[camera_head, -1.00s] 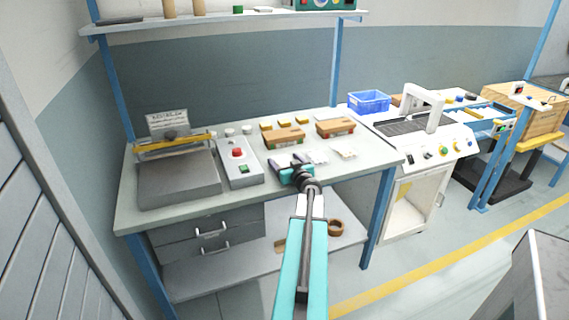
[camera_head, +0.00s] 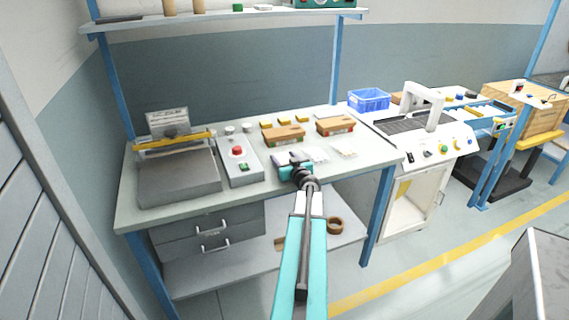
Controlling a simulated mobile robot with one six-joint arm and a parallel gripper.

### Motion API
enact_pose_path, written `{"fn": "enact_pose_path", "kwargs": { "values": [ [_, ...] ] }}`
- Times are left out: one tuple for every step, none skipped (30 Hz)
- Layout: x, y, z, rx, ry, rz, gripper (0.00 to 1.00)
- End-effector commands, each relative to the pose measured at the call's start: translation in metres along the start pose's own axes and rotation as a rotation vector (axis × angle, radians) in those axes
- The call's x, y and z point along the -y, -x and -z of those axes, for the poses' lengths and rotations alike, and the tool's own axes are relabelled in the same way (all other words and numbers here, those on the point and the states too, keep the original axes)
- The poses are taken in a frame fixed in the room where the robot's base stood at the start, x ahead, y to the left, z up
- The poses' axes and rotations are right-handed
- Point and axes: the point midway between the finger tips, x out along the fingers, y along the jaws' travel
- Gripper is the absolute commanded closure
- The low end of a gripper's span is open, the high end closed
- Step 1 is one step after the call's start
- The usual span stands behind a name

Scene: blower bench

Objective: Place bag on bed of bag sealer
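The bag sealer stands at the left end of the bench, with a grey flat bed (camera_head: 180,180) and a yellow sealing bar (camera_head: 175,143) above its rear edge. The bed looks bare. Small pale clear bags (camera_head: 343,150) lie on the bench right of my gripper; another (camera_head: 316,154) lies nearer to it. My gripper (camera_head: 286,159) is over the front middle of the bench, right of the control box and well right of the sealer. Its fingers point away from me; they are too small to show whether they are open or hold anything.
A grey control box (camera_head: 239,160) with a red button stands between sealer and gripper. Two wooden blocks (camera_head: 284,135) and several yellow pieces (camera_head: 284,120) lie behind the gripper. A blue crate (camera_head: 369,101) and white machine (camera_head: 428,140) stand right.

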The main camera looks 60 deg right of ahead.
Motion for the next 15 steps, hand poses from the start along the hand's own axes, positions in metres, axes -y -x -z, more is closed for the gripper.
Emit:
{"fn": "enact_pose_path", "kwargs": {
  "values": [
    [0.0001, 0.0000, 0.0002, 0.000, 0.000, 0.000, 0.68],
    [0.0001, 0.0000, 0.0002, 0.000, 0.000, 0.000, 0.72],
    [0.0002, 0.0000, 0.0002, 0.000, 0.000, 0.000, 0.72],
    [0.0002, 0.0000, 0.0002, 0.000, 0.000, 0.000, 0.72],
    [0.0002, 0.0000, 0.0002, 0.000, 0.000, 0.000, 0.72],
    [0.0002, 0.0000, 0.0002, 0.000, 0.000, 0.000, 0.72],
    [0.0002, 0.0000, 0.0002, 0.000, 0.000, 0.000, 0.72],
    [0.0002, 0.0000, 0.0004, 0.000, 0.000, 0.000, 0.72],
    [0.0002, 0.0000, 0.0007, 0.000, 0.000, 0.000, 0.72],
    [0.0003, 0.0001, 0.0011, 0.000, 0.000, 0.000, 0.72],
    [0.0003, 0.0002, 0.0017, -0.001, 0.000, 0.001, 0.72],
    [0.0003, 0.0003, 0.0027, -0.001, 0.000, 0.001, 0.72],
    [0.0004, 0.0005, 0.0036, -0.001, 0.000, 0.001, 0.72],
    [0.0004, 0.0007, 0.0047, -0.001, 0.001, 0.001, 0.72],
    [0.0004, 0.0010, 0.0064, -0.001, 0.001, 0.001, 0.72]
  ]
}}
